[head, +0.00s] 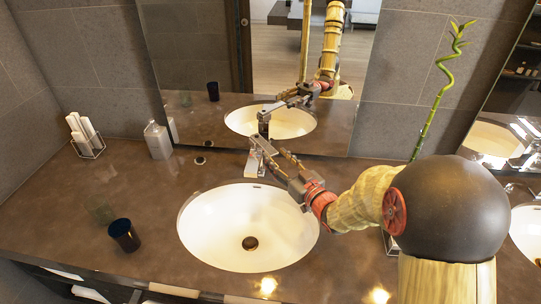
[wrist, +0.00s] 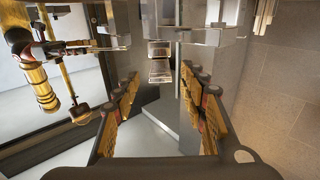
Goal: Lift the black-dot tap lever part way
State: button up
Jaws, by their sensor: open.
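A chrome tap (head: 254,164) stands behind the white basin (head: 220,226) in the head view, partly covered by my gripper (head: 270,148). No black dot can be made out on its lever. In the wrist view my gripper (wrist: 160,80) is open, its two padded fingers spread apart. Chrome metal parts (wrist: 159,70) show between and beyond the fingertips there; I cannot tell which part is the lever, or whether a finger touches it. The fingers hold nothing that I can see.
A mirror (head: 185,50) stands close behind the tap and reflects my arm. A soap bottle (head: 158,140), rolled white towels (head: 84,133) and a dark cup (head: 124,235) stand to the left. A bamboo stem (head: 432,100) and a second basin (head: 526,228) are at right. The left counter is mostly clear.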

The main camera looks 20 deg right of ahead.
aim_at(272, 151)
jog(key=shift+b+x, duration=0.35)
jog(key=shift+x, duration=1.5)
jog(key=shift+c, duration=0.4)
grip_shut()
